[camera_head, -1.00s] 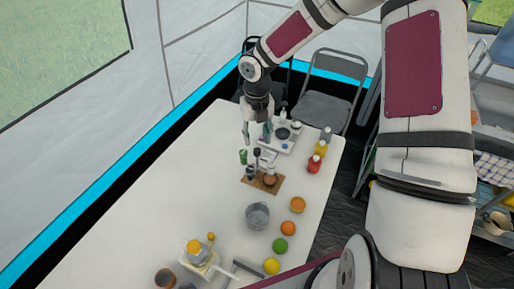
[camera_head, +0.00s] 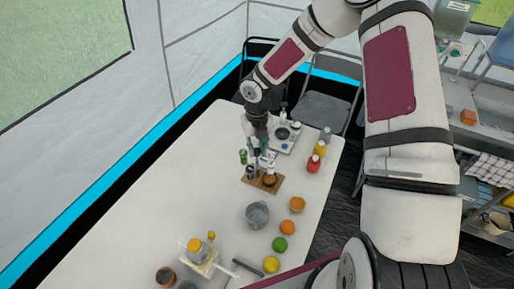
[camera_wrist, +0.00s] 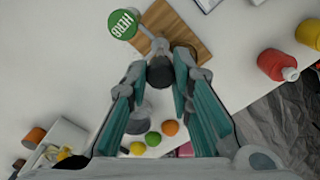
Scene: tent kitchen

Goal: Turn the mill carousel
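The mill carousel stands on a wooden board (camera_head: 276,184), which also shows in the wrist view (camera_wrist: 168,20). One arm of it carries a green-topped mill marked HERB (camera_wrist: 123,24), which shows green in the head view (camera_head: 243,156). A dark round top (camera_wrist: 160,74) lies between my fingers in the wrist view; a second dark part is partly hidden by the right finger. My gripper (camera_wrist: 160,68) is open, its teal-padded fingers apart on either side of the dark top, pointing down over the carousel. I cannot tell whether either finger touches it.
A grey metal bowl (camera_head: 257,215), an orange (camera_head: 280,244) and other fruit stand in front of the board. A red bottle (camera_head: 313,163) and a yellow bottle (camera_head: 320,148) stand to its right. A scale-like tray (camera_head: 284,137) is behind. The table's left part is clear.

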